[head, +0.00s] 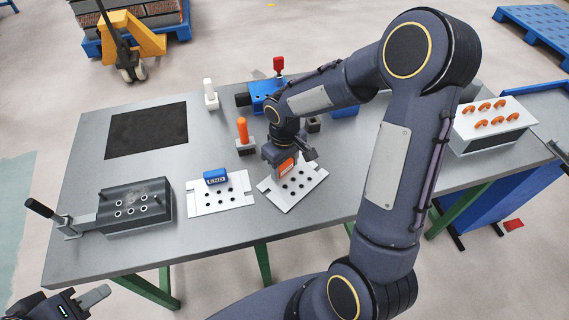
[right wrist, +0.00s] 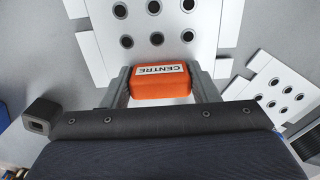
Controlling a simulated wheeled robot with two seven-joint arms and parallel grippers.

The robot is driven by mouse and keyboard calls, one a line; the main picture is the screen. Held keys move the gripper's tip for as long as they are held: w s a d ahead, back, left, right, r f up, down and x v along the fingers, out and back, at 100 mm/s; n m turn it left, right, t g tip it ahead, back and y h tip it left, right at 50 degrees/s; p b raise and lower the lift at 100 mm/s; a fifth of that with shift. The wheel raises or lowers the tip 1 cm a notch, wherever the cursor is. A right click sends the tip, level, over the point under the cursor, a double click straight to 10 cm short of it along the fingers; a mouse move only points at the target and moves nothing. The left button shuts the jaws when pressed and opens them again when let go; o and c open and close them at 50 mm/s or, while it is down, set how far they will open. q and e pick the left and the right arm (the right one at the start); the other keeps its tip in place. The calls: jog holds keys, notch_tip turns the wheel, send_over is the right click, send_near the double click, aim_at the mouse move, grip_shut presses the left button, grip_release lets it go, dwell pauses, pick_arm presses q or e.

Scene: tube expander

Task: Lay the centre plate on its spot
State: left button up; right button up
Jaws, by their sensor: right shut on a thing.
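The centre plate (head: 294,192) is a white plate with several dark holes and an orange block marked CENTRE, which shows in the right wrist view (right wrist: 161,84). My right gripper (head: 287,167) is shut on that orange block, with a finger on each side. The plate sits turned at an angle over the table's front middle. I cannot tell whether it touches the table. Another white plate (head: 212,201) with a blue block (head: 215,176) lies just left of it. My left gripper (head: 88,303) is partly in view at the bottom left corner, and its opening is unclear.
A dark fixture with holes and a lever (head: 135,207) stands at the table's left front. A black mat (head: 147,130) lies behind it. An orange-handled post (head: 243,133) and a blue device (head: 262,94) stand at the back. A white-topped box with orange pieces (head: 497,125) is at the right.

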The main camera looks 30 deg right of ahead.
jog(key=shift+f, duration=0.25)
dwell(0.5)
jog(key=o, duration=1.4)
jog(key=shift+c, duration=0.2)
jog(key=shift+r+p, duration=2.1)
jog(key=shift+r, duration=0.95)
